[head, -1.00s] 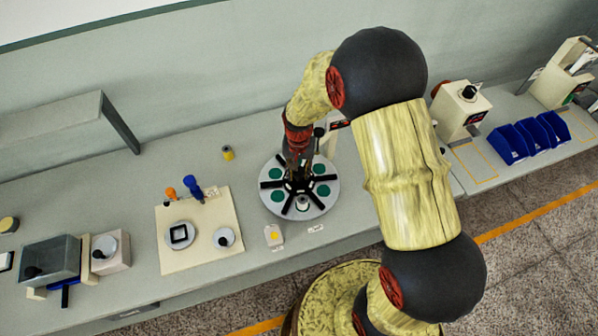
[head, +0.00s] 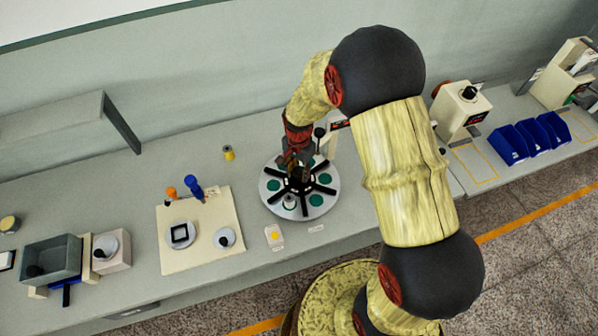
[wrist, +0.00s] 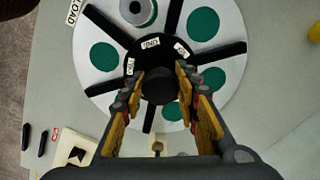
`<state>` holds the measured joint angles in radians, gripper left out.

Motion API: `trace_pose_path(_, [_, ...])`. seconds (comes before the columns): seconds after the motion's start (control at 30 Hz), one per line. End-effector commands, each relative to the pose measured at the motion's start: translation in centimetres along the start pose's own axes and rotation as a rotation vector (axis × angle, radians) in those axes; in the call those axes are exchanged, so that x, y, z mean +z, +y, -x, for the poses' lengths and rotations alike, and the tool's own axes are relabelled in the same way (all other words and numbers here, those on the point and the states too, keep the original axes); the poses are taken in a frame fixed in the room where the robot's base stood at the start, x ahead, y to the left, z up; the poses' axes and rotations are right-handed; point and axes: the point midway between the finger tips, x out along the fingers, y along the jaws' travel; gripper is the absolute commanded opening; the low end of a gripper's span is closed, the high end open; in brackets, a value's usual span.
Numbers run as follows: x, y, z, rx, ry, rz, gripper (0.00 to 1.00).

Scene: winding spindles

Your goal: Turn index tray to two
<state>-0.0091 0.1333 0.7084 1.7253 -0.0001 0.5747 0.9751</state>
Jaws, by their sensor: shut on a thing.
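The index tray (head: 268,199) is a round pale disc with green circles, black radial bars and a black hub. It also shows in the wrist view (wrist: 231,28). My gripper (head: 297,172) reaches down over its centre. In the wrist view my gripper (wrist: 160,88) has its fingers on either side of the black centre knob (wrist: 158,86), shut on it. Small white labels (wrist: 151,43) ring the hub; their words are hard to read. A grey cylindrical piece (head: 290,201) stands in the tray's front slot, and part of it shows in the wrist view (wrist: 138,8).
A LOAD label (wrist: 74,11) lies beside the tray. A card with a yellow spot (head: 274,236) lies in front. A beige board (head: 205,255) with round fixtures is left, a yellow-grey cylinder (head: 229,153) behind. Blue bins (head: 508,145) stand far right.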

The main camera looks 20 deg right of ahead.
Motion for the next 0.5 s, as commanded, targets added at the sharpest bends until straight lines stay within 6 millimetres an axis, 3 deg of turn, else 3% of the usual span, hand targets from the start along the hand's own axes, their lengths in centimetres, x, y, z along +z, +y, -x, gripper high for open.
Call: trace_pose_path(0.5, [0.01, -0.15, 0.02, -0.001, 0.0, -0.237, 0.0])
